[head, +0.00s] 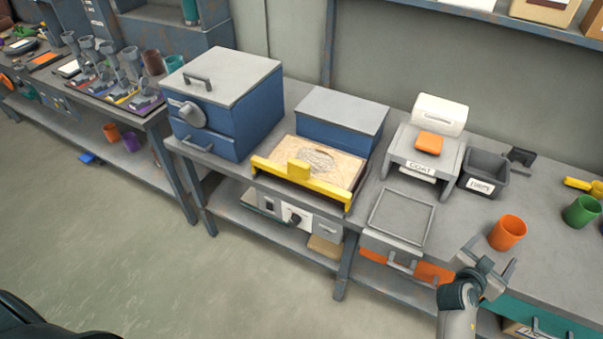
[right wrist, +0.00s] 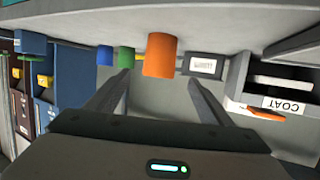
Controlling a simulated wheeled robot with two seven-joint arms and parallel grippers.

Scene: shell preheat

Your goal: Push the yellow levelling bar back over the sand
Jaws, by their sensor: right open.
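The yellow levelling bar (head: 301,183) lies across the front edge of the sand tray, with a raised yellow block at its middle. The sand (head: 323,159) lies behind the bar, pale, with a rough grey patch near its centre. My right gripper (head: 490,262) is open and empty at the bench's front edge, well to the right of the bar, near the orange cup (head: 508,232). The right wrist view shows the open fingers (right wrist: 158,92) with the orange cup (right wrist: 160,55) beyond them. The bar is not in the right wrist view. My left gripper is not in view.
A blue box (head: 342,122) with a grey lid stands behind the sand, and a blue oven-like cabinet (head: 225,100) to its left. Right of the sand are an empty grey tray (head: 402,216), the COAT stand (head: 428,150), a dark bin (head: 485,172) and a green cup (head: 581,211).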

